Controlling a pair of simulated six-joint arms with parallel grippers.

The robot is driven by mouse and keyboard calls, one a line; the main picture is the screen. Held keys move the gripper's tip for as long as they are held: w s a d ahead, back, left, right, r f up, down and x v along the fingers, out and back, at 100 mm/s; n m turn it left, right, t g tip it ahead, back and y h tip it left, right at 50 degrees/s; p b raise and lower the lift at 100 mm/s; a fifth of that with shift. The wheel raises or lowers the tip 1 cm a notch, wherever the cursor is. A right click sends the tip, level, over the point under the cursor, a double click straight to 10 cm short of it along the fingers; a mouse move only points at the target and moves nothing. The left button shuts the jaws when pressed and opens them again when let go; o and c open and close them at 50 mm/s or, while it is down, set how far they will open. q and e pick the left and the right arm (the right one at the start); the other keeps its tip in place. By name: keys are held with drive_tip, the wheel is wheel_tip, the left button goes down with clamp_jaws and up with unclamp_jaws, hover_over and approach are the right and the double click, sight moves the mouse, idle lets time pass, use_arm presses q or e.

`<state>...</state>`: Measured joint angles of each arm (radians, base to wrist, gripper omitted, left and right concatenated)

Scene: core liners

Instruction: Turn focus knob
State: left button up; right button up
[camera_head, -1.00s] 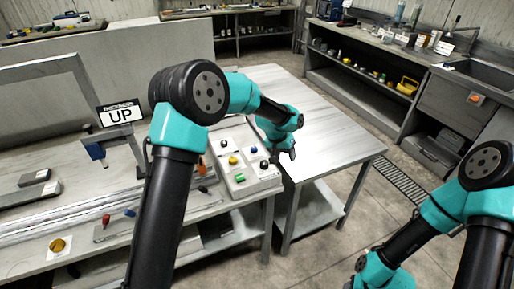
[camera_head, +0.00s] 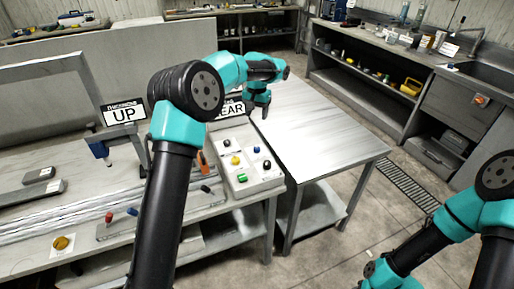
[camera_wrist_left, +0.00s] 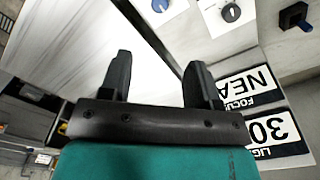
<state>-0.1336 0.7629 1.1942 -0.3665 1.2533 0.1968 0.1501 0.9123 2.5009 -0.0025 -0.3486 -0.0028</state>
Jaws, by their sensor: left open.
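The control panel (camera_head: 241,188) stands on the bench with several coloured knobs. A sign reading "EAR" (camera_head: 230,111), partly hidden by my left arm, is behind it. In the left wrist view, a "NEA... FOCUS" sign (camera_wrist_left: 248,89) is right of my gripper. A white dial with a dark pointer knob (camera_wrist_left: 231,13) and a blue knob (camera_wrist_left: 160,5) lie at the top. I cannot tell for sure which is the focus knob. My left gripper (camera_head: 262,108) is open and empty beyond the panel; its fingers also show in the wrist view (camera_wrist_left: 159,76). My right gripper is out of view.
An "UP" sign (camera_head: 123,113) stands on the bench at the left. A clear metal table (camera_head: 318,130) is right of the panel. My right arm is at the lower right. A shelf and sink counter line the back right.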

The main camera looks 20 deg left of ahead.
sight(257, 147)
use_arm(q)
wheel_tip(257, 147, down, 17)
drive_tip(key=shift+f, duration=0.1)
idle(0.6)
drive_tip(key=c, duration=0.9)
